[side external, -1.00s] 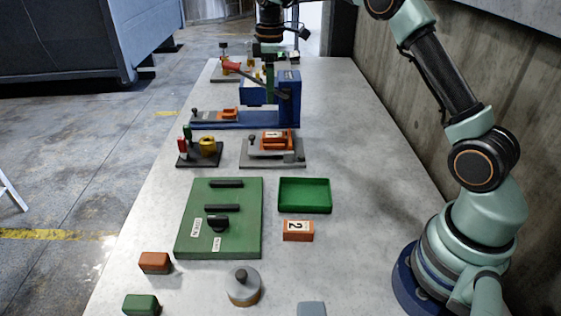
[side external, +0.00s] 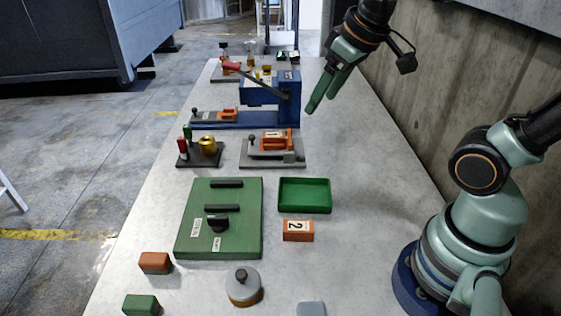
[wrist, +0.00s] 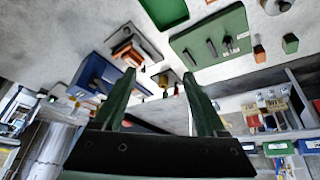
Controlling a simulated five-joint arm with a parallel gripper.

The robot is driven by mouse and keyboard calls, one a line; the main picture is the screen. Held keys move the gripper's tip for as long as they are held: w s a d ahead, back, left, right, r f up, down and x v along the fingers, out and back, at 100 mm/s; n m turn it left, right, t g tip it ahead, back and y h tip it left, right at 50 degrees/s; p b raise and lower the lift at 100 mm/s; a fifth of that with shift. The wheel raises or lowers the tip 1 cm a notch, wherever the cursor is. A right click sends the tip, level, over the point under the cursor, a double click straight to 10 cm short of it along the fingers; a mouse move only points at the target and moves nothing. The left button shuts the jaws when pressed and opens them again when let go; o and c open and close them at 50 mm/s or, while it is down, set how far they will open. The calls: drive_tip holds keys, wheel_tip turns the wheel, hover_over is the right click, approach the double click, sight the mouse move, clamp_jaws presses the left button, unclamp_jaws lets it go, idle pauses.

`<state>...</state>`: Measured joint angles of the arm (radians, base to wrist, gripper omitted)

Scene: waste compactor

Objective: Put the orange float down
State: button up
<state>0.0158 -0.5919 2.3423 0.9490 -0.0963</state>
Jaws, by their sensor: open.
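My gripper (side external: 316,102) is open and empty, above the table to the right of the blue lever press (side external: 289,98). Its two apart fingers also show in the wrist view (wrist: 159,76). Several orange pieces are in view, and I cannot tell which is the float: one in the blue press (side external: 229,113), one marked 1 on a grey fixture (side external: 273,141), one marked 2 (side external: 298,231) on the bare table, and a plain orange block (side external: 155,262) at the front left. My gripper touches none of them.
A green tray (side external: 304,208) lies empty beside a green panel (side external: 248,240) with dark handles. A dark stand (side external: 184,158) holds a yellow piece. A grey round weight (side external: 243,285) and green block (side external: 141,304) are in front.

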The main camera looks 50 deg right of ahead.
drive_tip(key=shift+s+a+f+m+t, duration=0.15)
drive_tip(key=shift+s+f+m, duration=0.1)
drive_tip(key=shift+s+f, duration=0.3)
drive_tip(key=shift+s+a+f+m+t, duration=0.15)
drive_tip(key=shift+s+f+m, duration=0.15)
drive_tip(key=shift+s, duration=0.4)
